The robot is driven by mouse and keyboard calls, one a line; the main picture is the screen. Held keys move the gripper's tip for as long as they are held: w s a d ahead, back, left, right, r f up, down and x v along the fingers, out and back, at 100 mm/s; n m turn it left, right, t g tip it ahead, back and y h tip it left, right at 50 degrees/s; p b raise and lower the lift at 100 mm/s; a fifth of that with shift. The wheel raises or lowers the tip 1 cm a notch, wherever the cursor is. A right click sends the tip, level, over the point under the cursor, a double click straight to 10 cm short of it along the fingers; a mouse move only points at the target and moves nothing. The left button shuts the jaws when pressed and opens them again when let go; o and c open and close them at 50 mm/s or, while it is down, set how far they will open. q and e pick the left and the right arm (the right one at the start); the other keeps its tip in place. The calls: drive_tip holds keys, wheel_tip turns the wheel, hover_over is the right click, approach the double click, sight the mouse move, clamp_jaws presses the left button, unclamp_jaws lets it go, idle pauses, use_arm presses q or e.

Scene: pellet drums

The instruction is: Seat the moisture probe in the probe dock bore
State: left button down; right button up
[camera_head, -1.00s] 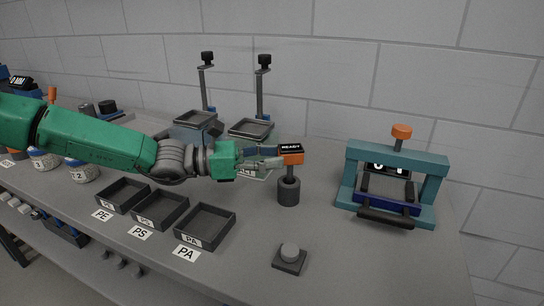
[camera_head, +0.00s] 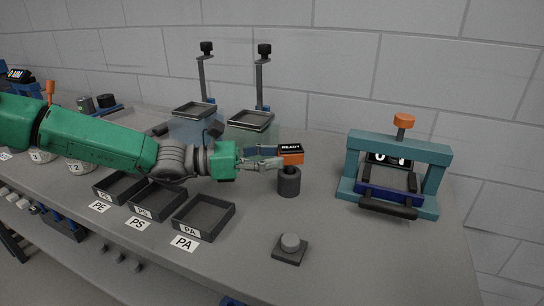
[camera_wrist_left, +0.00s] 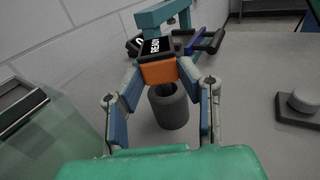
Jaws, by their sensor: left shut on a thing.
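The moisture probe (camera_head: 291,157) has an orange head with a black display reading READY. My left gripper (camera_head: 278,160) is shut on the orange head from the left side. The probe dock (camera_head: 289,184), a dark grey cylinder, stands on the bench right below the head. A short piece of dark stem shows between head and dock and runs down to the dock's top. In the left wrist view the probe head (camera_wrist_left: 158,70) sits between the fingertips (camera_wrist_left: 160,72), with the dock (camera_wrist_left: 169,108) just beyond and below. The stem's lower end is hidden. My right gripper is not in view.
A teal frame (camera_head: 440,180) with an orange knob stands at the right. Open trays labelled PE, PS and PA (camera_head: 205,217) lie at the left front. A grey button block (camera_head: 290,249) sits in front of the dock. Two bins with posts (camera_head: 252,122) stand behind.

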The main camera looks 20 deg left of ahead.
use_arm(q)
drive_tip(key=shift+f+b, duration=0.35)
drive_tip(key=shift+f, duration=0.15)
drive_tip(key=c, duration=1)
unclamp_jaws()
drive_tip(key=shift+c, duration=0.2)
drive_tip(key=v, duration=1.1)
drive_tip(key=shift+a, duration=0.3)
drive_tip(key=shift+s+a, duration=0.2)
drive_tip(key=shift+f, duration=0.1)
